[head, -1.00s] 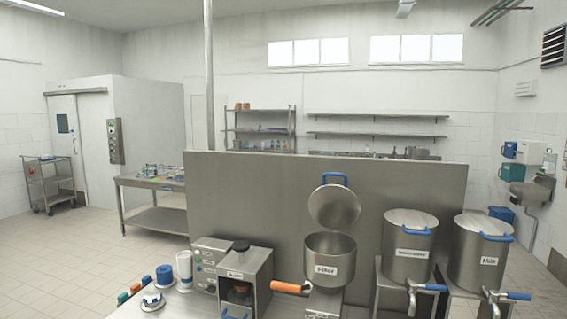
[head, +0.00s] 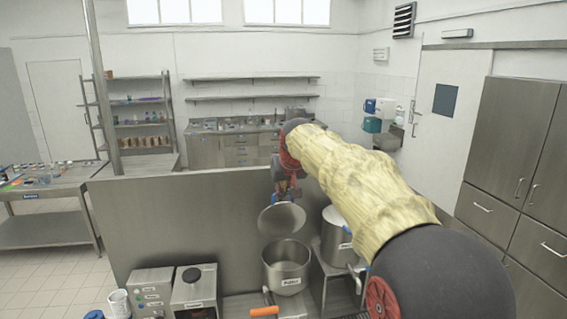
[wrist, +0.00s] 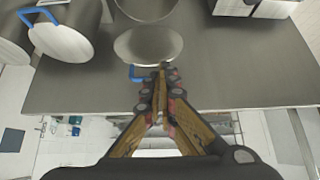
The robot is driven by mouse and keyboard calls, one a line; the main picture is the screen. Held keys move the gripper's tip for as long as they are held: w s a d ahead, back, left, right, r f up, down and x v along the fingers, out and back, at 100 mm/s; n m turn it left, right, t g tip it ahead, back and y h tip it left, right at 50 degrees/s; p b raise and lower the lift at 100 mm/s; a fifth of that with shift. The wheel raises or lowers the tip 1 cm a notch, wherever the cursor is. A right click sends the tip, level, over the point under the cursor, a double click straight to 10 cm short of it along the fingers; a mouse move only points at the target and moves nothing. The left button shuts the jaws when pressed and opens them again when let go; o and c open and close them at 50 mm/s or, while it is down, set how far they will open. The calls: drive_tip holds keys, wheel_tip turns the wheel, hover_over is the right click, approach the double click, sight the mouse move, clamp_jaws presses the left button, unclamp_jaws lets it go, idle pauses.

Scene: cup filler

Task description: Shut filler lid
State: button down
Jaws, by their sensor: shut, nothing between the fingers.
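The filler is a steel pot (head: 286,266) with a white label and an orange handle (head: 264,311). Its round lid (head: 282,218) stands raised at the back rim, so the pot is open. In the wrist view, which looks upside down, the lid (wrist: 148,42) lies just beyond my fingertips, with its blue handle (wrist: 137,72) to their left. My gripper (wrist: 162,68) is shut and empty, its tips close to the lid's outer edge. In the head view my gripper (head: 287,190) is just above the lid's top edge. Whether it touches the lid cannot be told.
A second lidded pot (head: 338,238) stands on a raised stand to the right, near my arm. A steel panel (head: 175,225) runs behind the machines. A control box (head: 152,291) and a black-topped machine (head: 195,290) stand to the left.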

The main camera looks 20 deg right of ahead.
drive_tip(key=w+d+r+p, duration=0.4)
drive_tip(key=w+d, duration=0.1)
drive_tip(key=w, duration=0.4)
drive_tip(key=p, duration=0.3)
hover_over(284, 206)
drive_tip(key=shift+m, duration=0.3)
drive_tip(key=f, duration=0.5)
drive_tip(key=w+f, duration=0.1)
drive_tip(key=f, duration=0.2)
drive_tip(key=shift+d, duration=0.2)
drive_tip(key=shift+s, duration=0.15)
drive_tip(key=shift+b, duration=0.4)
